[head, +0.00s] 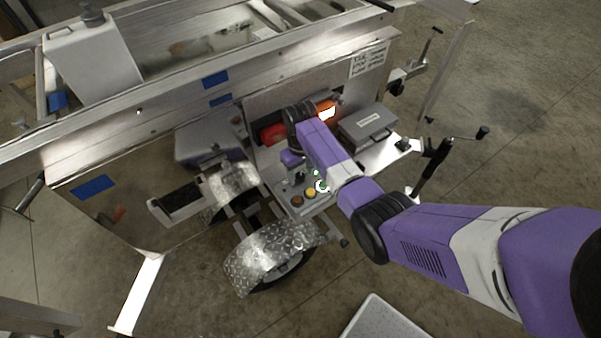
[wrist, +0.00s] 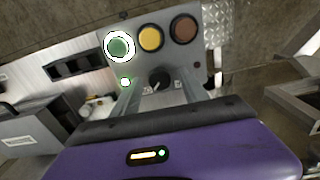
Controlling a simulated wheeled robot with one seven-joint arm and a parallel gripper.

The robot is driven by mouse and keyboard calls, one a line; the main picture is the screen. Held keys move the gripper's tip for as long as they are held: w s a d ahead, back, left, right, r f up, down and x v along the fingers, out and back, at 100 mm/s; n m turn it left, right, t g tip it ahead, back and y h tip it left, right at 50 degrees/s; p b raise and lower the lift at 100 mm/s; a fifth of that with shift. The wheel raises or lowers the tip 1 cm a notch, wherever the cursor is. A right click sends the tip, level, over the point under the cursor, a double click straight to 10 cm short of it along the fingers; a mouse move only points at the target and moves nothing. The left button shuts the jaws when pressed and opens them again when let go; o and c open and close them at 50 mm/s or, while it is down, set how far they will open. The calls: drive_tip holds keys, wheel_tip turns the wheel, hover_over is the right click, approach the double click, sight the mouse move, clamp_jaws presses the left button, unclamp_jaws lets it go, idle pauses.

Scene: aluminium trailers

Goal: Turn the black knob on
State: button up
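The black knob (wrist: 160,78) is on a grey control panel (wrist: 212,62) in the wrist view, with a pale pointer mark on its face. My gripper (wrist: 158,84) is open, with one finger to the left and one to the right of the knob. I cannot tell whether either finger touches it. Above the knob are a green button (wrist: 119,46) with a bright ring, a yellow button (wrist: 151,37) and a brown button (wrist: 183,28). In the head view my gripper (head: 297,172) is over the panel and the knob cannot be made out clearly.
The panel sits on an aluminium trailer beside a diamond-plate fender (head: 262,257). A crank handle (head: 467,136) sticks out at right. Concrete floor is open at right.

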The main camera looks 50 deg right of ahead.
sight(300, 176)
drive_tip(key=shift+r+b, duration=0.3)
drive_tip(key=shift+r, duration=3.65)
drive_tip(key=shift+a, duration=0.1)
